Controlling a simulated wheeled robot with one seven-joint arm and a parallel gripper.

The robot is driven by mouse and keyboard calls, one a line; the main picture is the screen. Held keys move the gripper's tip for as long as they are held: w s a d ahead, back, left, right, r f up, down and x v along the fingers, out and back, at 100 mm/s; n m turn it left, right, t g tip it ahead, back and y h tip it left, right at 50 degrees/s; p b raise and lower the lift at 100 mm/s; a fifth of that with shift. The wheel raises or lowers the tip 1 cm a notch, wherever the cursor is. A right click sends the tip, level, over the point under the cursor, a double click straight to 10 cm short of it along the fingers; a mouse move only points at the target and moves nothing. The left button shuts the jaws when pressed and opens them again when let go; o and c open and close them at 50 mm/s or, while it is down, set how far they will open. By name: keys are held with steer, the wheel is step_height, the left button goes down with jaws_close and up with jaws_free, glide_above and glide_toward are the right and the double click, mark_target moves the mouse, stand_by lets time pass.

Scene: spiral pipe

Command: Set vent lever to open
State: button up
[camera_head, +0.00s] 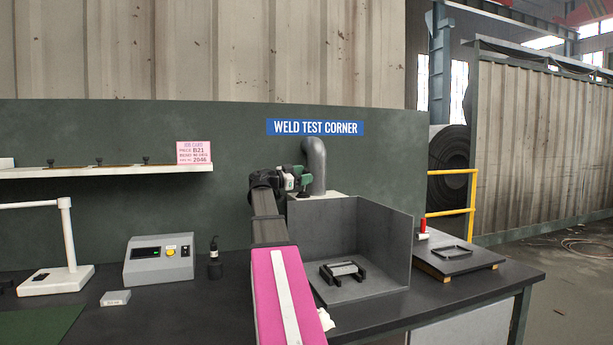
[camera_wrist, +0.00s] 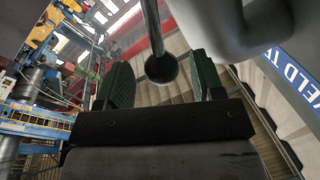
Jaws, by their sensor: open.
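The vent lever (camera_wrist: 155,35) is a thin dark rod ending in a round ball knob (camera_wrist: 161,68). In the wrist view the knob is between my gripper's two green fingers (camera_wrist: 161,82), with a visible gap on both sides. My gripper is open. In the head view my gripper (camera_head: 306,186) is beside the base of the grey bent vent pipe (camera_head: 316,160), above the welding booth; the lever cannot be made out there. The pipe's smooth grey body (camera_wrist: 240,25) fills the wrist view's upper right.
The grey booth (camera_head: 384,240) stands below, with a dark fixture (camera_head: 343,272) in it. A blue "WELD TEST CORNER" sign (camera_head: 315,127) is on the green wall behind. A control box (camera_head: 160,262) and a white lamp stand (camera_head: 62,275) are on the bench at left.

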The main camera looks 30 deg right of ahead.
steer(key=a+f, duration=0.1)
steer(key=a, duration=0.8)
steer(key=shift+w, duration=0.3)
steer(key=shift+f, duration=0.1)
